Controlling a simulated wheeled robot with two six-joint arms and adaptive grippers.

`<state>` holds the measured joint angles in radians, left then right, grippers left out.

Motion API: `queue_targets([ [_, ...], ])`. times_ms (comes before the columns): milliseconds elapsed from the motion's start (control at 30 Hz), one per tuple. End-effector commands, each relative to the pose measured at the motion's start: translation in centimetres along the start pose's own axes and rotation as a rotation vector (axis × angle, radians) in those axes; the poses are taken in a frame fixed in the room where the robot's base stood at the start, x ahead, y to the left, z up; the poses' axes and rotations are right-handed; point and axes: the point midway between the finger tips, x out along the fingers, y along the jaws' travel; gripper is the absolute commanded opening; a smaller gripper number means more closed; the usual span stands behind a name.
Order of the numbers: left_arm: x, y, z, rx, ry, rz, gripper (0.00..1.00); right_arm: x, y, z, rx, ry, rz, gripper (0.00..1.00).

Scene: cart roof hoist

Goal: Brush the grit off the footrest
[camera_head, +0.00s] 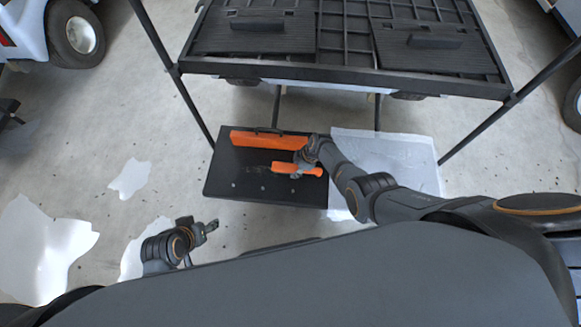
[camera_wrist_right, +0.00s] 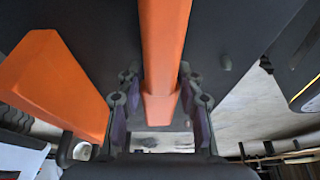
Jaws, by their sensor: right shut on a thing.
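The black footrest (camera_head: 225,165) is a flat dark board low in front of the cart. A few dark specks of grit (camera_head: 256,168) seem to lie near its middle, too small to tell clearly. My right gripper (camera_head: 297,174) is shut on an orange brush (camera_head: 283,168) over the footrest. In the right wrist view the brush's orange handle (camera_wrist_right: 165,45) runs between the fingers; its bristles are not clear. My left gripper (camera_head: 209,227) is low at the left, apart from the footrest and holding nothing visible; its jaw opening is unclear.
A long orange piece (camera_head: 268,140) with a black handle lies along the footrest's far edge, beside the brush. A white sheet (camera_head: 400,160) lies to the right. The cart's black slatted deck (camera_head: 345,72) and slanting posts (camera_head: 180,85) stand beyond.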

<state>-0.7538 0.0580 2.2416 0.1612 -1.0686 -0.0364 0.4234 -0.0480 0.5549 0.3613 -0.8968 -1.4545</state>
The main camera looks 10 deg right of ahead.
Motion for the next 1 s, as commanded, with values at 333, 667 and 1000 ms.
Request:
queue_targets([
  [333, -0.7, 0.1, -0.3, 0.0, 0.0, 0.0, 0.4, -1.1, 0.0, 2.8, 0.001, -0.002, 0.0, 0.0],
  [667, -1.1, 0.1, -0.5, 0.0, 0.0, 0.0, 0.4, -1.9, 0.0, 5.3, 0.0, -0.002, 0.0, 0.0],
  [1000, -1.2, 0.1, -0.5, 0.0, 0.0, 0.0, 0.4, -2.3, 0.0, 6.4, 0.0, 0.0, 0.0, 0.0],
])
